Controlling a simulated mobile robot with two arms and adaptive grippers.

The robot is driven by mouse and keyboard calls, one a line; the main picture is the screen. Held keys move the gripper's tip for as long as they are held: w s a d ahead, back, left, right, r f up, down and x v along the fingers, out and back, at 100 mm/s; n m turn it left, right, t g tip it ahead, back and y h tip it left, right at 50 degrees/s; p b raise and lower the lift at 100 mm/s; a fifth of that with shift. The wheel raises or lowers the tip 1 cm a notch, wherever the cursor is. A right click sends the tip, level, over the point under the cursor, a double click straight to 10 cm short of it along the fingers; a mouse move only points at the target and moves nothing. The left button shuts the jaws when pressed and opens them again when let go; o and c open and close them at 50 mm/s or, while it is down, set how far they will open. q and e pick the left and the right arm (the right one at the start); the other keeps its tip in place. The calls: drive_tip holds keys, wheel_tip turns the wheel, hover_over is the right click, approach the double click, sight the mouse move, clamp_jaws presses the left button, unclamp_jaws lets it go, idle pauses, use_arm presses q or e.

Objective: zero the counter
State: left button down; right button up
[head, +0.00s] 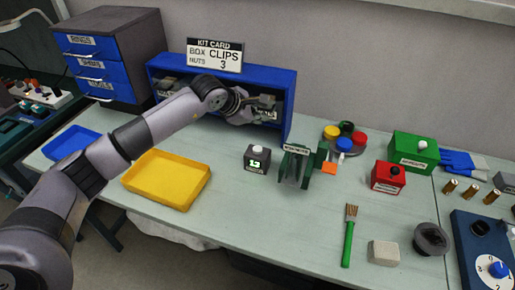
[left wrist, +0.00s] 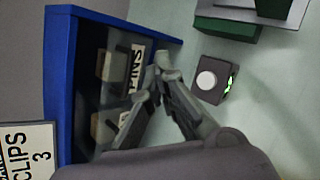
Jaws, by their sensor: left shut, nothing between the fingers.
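The counter (head: 257,160) is a small dark grey box on the table, with a white round button on top and a lit green display on its front. In the head view the display seems to read 13. The counter also shows in the left wrist view (left wrist: 213,80), with its white button facing the camera. My left gripper (head: 272,101) is in front of the blue shelf, behind and above the counter, apart from it. In the left wrist view its fingertips (left wrist: 160,65) are together and empty, to the left of the counter. My right gripper is not in view.
The blue shelf (head: 291,104) with a kit card (head: 215,55) stands close by my left gripper. A dark green stand (head: 296,166) is just right of the counter. A yellow tray (head: 167,181) lies to the left. The table in front of the counter is clear.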

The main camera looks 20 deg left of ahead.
use_arm(q)
drive_tip(key=shift+f, duration=0.2)
drive_tip(key=b, duration=0.4)
hover_over(259, 150)
wheel_tip(259, 150, down, 7)
drive_tip(key=shift+w+f, duration=0.1)
drive_tip(key=shift+f, duration=0.1)
drive_tip(key=shift+f+b, duration=0.3)
drive_tip(key=shift+f, duration=0.2)
idle(0.9)
drive_tip(key=shift+f, duration=0.1)
drive_tip(key=shift+f+b, duration=0.35)
drive_tip(key=shift+b, duration=0.25)
